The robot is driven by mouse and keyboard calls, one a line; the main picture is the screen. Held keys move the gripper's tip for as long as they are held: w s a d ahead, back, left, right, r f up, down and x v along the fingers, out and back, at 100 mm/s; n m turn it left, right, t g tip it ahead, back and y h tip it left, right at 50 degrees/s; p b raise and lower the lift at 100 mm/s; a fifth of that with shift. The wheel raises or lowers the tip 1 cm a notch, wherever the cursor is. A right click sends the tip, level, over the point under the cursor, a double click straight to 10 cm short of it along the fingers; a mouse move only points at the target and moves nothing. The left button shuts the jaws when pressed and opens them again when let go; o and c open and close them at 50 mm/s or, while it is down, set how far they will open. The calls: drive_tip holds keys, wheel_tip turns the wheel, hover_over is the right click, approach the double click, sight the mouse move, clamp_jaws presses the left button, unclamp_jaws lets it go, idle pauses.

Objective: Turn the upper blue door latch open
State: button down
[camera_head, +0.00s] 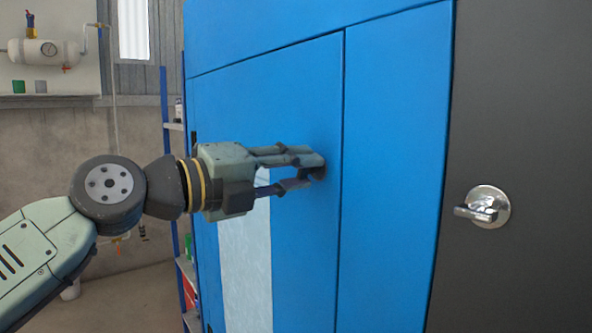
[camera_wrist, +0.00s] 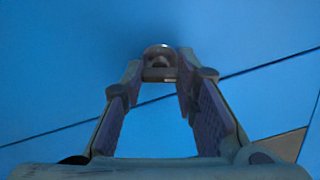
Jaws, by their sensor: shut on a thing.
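The blue cabinet door (camera_head: 265,115) fills the middle of the head view, with its seam running down beside a second blue panel. My gripper (camera_head: 318,165) reaches in from the left and its fingertips are at the door face near that seam. In the wrist view the upper door latch (camera_wrist: 160,52), a small round metal fitting with a bar across it, sits between the fingertips of my gripper (camera_wrist: 160,75). The fingers are shut on the latch. In the head view the fingertips hide most of the latch, so its exact angle cannot be told.
A chrome handle on a round plate (camera_head: 488,207) is on the dark grey panel (camera_head: 530,100) at right. A pale panel (camera_head: 246,262) is on the door below my gripper. A shelf with blue posts (camera_head: 168,120) stands behind, left of the cabinet.

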drive_tip(key=shift+n+p, duration=0.45)
drive_tip(key=shift+n, duration=1.75)
drive_tip(key=c, duration=1.2)
unclamp_jaws()
drive_tip(key=shift+c, duration=0.2)
drive_tip(key=shift+a, duration=0.15)
drive_tip(key=v, duration=1.2)
